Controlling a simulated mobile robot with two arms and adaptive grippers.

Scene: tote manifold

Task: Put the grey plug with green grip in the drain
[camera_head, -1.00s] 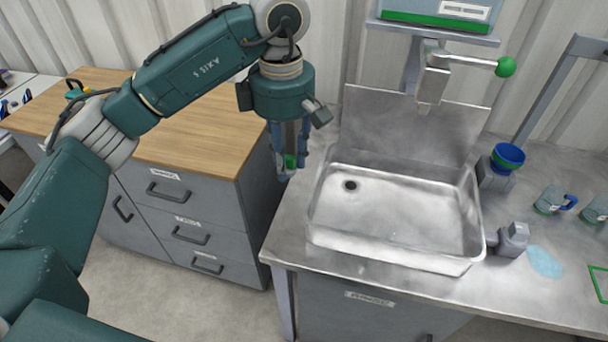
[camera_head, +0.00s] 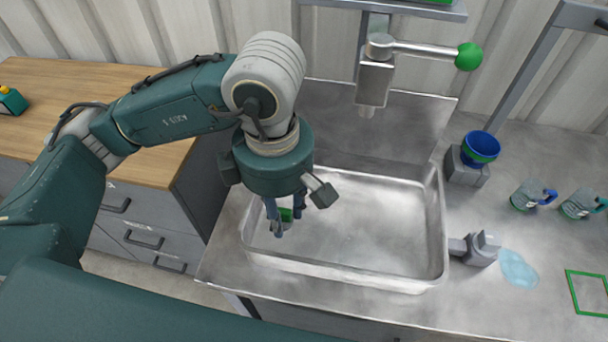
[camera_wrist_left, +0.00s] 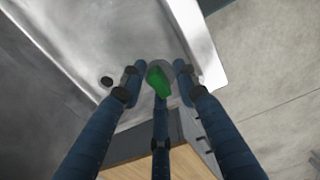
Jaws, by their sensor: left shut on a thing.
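My left gripper (camera_head: 278,230) points down over the left part of the steel sink basin (camera_head: 400,272). Its blue fingers are closed around the grey plug with the green grip (camera_head: 286,214). In the left wrist view the plug (camera_wrist_left: 158,80) sits between the fingertips (camera_wrist_left: 158,76), green grip towards the camera. The drain (camera_wrist_left: 106,80) is a dark round hole in the basin floor, to the left of the plug in that view. The plug is apart from the drain. In the head view the drain does not show, and my left arm covers part of the basin. My right gripper is not in view.
A tap with a green knob (camera_head: 468,56) hangs over the back of the sink. A blue bowl (camera_head: 481,147) on a grey stand, glass mugs (camera_head: 530,195) and a grey fixture (camera_head: 482,249) stand to the right. A wooden-topped drawer cabinet (camera_head: 60,100) is at left.

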